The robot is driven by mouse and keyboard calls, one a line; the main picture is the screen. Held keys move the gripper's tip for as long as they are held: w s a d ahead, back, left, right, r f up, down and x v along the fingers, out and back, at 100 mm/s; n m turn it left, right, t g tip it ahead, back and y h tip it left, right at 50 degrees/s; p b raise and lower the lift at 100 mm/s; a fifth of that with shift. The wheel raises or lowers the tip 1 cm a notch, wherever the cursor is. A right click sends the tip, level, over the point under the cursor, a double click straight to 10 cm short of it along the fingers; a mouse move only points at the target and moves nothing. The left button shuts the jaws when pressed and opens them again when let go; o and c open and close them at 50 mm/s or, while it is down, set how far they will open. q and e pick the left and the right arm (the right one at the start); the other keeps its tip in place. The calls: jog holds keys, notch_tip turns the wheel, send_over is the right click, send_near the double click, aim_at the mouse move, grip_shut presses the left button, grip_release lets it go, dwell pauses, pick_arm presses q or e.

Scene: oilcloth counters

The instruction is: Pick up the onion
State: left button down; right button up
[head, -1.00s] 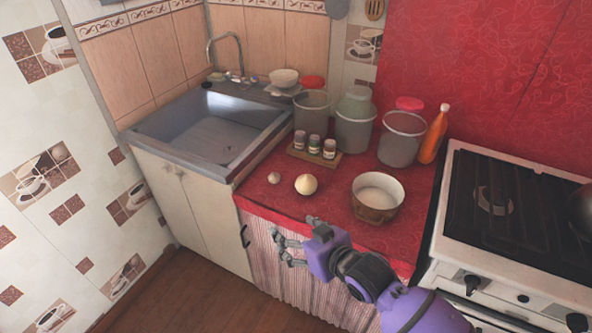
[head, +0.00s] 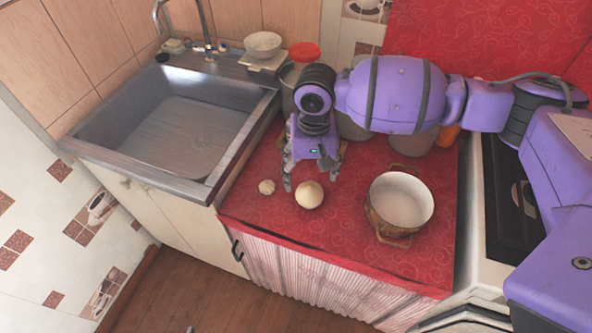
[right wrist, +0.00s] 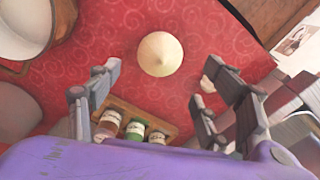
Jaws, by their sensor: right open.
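The onion (head: 309,194), pale and rounded, sits on the red oilcloth counter (head: 345,240). It also shows in the right wrist view (right wrist: 160,54), with a pointed top, beyond and between the finger pairs. My right gripper (head: 311,177) is open and empty, pointing down just behind the onion from the head camera. In the right wrist view its fingers (right wrist: 155,88) are spread apart, with red counter between them. I cannot tell its exact height above the counter. My left gripper is not in view.
A small garlic-like bulb (head: 266,187) lies left of the onion, near the right fingers in the wrist view (right wrist: 207,84). A pot (head: 400,203) stands to the right. Small jars (right wrist: 134,130) on a wooden tray stand behind. The sink (head: 185,130) is left, the stove far right.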

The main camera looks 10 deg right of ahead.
aim_at(312, 185)
jog(key=shift+s+f, duration=0.25)
jog(key=shift+f, duration=0.3)
jog(key=shift+s+f, duration=0.2)
jog(key=shift+f, duration=0.35)
jog(key=f, duration=0.4)
jog(key=shift+w+d+f, duration=0.25)
jog(key=shift+w+f, duration=0.1)
jog(key=shift+f, duration=0.2)
jog(key=shift+c, duration=0.5)
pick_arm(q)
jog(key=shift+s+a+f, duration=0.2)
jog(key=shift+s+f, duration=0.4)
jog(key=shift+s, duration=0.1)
pick_arm(e)
jog(key=c, duration=1.2)
jog(key=shift+o, duration=0.2)
